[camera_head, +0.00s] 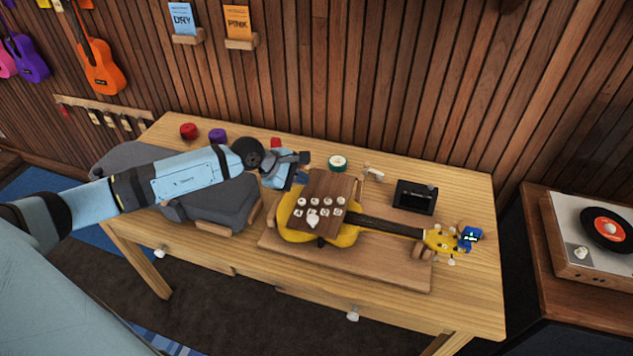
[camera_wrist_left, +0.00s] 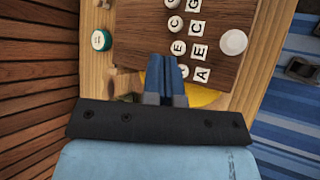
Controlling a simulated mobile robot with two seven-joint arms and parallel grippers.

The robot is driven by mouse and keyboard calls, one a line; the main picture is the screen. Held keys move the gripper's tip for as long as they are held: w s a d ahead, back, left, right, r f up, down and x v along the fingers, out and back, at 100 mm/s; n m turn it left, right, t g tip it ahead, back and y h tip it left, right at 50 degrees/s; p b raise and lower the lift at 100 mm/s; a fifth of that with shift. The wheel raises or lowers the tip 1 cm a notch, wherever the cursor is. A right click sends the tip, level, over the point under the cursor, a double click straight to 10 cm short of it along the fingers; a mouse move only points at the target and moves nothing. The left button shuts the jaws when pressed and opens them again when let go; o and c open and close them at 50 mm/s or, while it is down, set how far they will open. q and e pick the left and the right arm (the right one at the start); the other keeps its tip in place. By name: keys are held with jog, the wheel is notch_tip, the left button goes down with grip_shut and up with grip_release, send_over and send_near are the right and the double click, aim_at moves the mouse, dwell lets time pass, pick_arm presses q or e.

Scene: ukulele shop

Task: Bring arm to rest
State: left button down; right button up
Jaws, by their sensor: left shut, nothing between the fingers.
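My left arm (camera_head: 175,182) reaches in from the left over the table, above a grey padded piece. My left gripper (camera_head: 299,170) is shut and empty near the left edge of a dark wooden board. In the left wrist view its blue fingers (camera_wrist_left: 166,75) are together, in front of the board (camera_wrist_left: 225,62). The board (camera_head: 328,184) lies over the body of a yellow ukulele (camera_head: 345,236) and carries white lettered tiles and round pegs. My right gripper is not in view.
The ukulele rests on a wooden base (camera_head: 390,274) on the table (camera_head: 465,300). A green-and-white roll (camera_head: 338,162), a black box (camera_head: 415,197) and red and purple pots stand along the back. A record player (camera_head: 600,240) stands at the right. Slatted wall behind.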

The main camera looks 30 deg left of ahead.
pick_arm(q)
jog(key=shift+s+d+f, duration=0.1)
jog(key=shift+d, duration=0.15)
jog(key=s+d+f+n+t+h, duration=0.1)
jog(key=s+d+n+t+h, duration=0.3)
jog(key=d+n, duration=0.45)
jog(key=s+d+f+n+t+h, duration=0.1)
jog(key=s+d+n+h, duration=0.1)
jog(key=s+d+n, duration=0.6)
jog(key=s+f+n+y, duration=0.4)
jog(key=s+f+n, duration=0.2)
jog(key=n, duration=1.1)
jog(key=s+f+n+g+y, duration=0.1)
jog(key=s+f+n+y, duration=0.3)
jog(key=n, duration=1.2)
jog(key=s+f, duration=0.2)
jog(key=s, duration=0.2)
jog(key=shift+s+a+n+y, duration=0.15)
jog(key=shift+a+n+y, duration=0.05)
jog(key=shift+n+y, duration=0.2)
jog(key=shift+f, duration=0.1)
